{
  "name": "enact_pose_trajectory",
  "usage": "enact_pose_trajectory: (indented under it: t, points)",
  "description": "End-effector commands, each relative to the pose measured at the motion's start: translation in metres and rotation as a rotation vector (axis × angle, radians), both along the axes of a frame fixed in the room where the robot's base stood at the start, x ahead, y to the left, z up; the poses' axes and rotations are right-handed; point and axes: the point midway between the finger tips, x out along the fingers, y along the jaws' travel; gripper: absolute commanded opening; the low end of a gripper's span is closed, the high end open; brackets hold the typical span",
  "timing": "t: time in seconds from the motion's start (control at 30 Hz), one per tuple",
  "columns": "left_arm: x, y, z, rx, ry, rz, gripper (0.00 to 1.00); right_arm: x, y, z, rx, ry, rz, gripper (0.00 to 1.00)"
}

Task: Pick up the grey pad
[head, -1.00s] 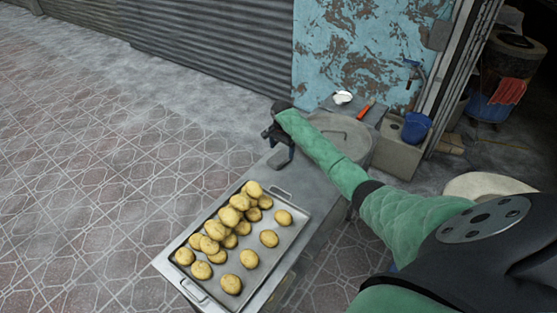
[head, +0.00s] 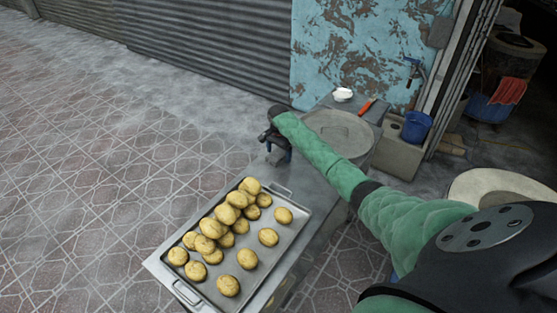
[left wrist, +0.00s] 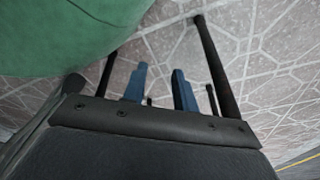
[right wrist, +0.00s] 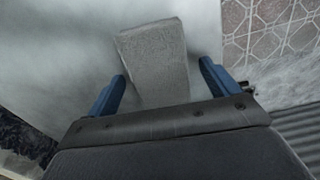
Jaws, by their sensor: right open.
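The grey pad (right wrist: 158,60) lies flat on the pale metal table top in the right wrist view. It is a plain light-grey slab, its near end hidden by my gripper's body. My right gripper (right wrist: 162,88) is open, with one blue finger on each side of the pad and nothing clamped. In the head view my right gripper (head: 277,153) is low over the table behind the tray, and I cannot make out the pad there. My left gripper (left wrist: 160,85) is empty, its fingers a little apart, over the tiled floor in the left wrist view.
A round grey lid (head: 340,133) sits beyond my right forearm. A red-handled tool (head: 367,105), a white item (head: 343,95) and a blue bucket (head: 416,127) are farther back.

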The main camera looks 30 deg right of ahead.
Motion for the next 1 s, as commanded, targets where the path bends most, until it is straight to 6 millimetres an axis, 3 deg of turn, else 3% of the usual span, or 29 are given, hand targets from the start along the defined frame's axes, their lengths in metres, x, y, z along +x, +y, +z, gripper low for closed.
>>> enact_pose_trajectory:
  t: [0.37,0.63,1.0]
  points:
    - [0.0103,-0.0018,0.0026,-0.001,-0.007,0.0,0.29,0.0002,0.0004,-0.0034,0.0,0.0,0.0,0.87]
    - [0.0105,-0.0017,0.0026,-0.001,-0.007,0.0,0.29,0.0001,0.0003,-0.0034,0.0,0.0,0.0,0.39]
    - [0.0105,-0.0016,0.0058,-0.001,-0.009,0.0,0.29,0.0002,0.0005,0.0002,0.0,-0.001,0.0,0.39]
